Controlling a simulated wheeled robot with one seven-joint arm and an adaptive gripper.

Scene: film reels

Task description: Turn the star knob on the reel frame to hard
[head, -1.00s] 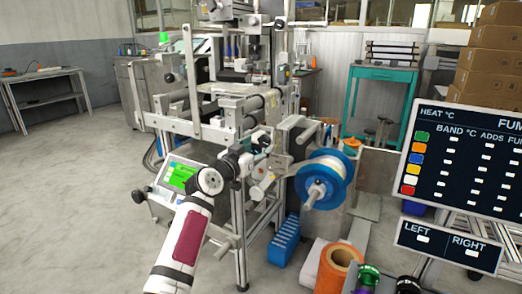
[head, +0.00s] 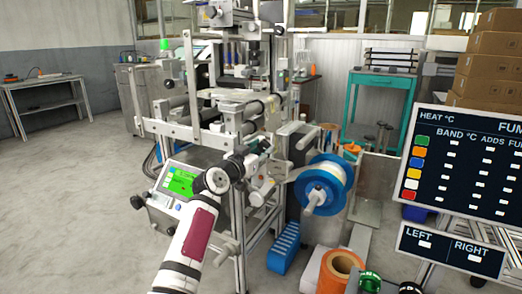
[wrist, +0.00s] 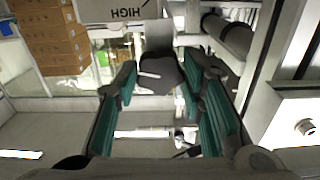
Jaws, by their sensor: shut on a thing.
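The dark grey star knob (wrist: 158,74) sits between the teal-padded fingers of my gripper (wrist: 162,84) in the wrist view, with a pale pointer line on its face. My gripper is shut on the knob. In the head view my gripper (head: 258,165) is at the front of the reel frame (head: 238,240), left of the blue-rimmed reel (head: 325,184). The knob is hidden there behind my arm, and I cannot read its setting.
A screen panel (head: 180,182) with a green display stands left of my arm. A dark display board (head: 465,165) stands on the right. Floor at the left is clear.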

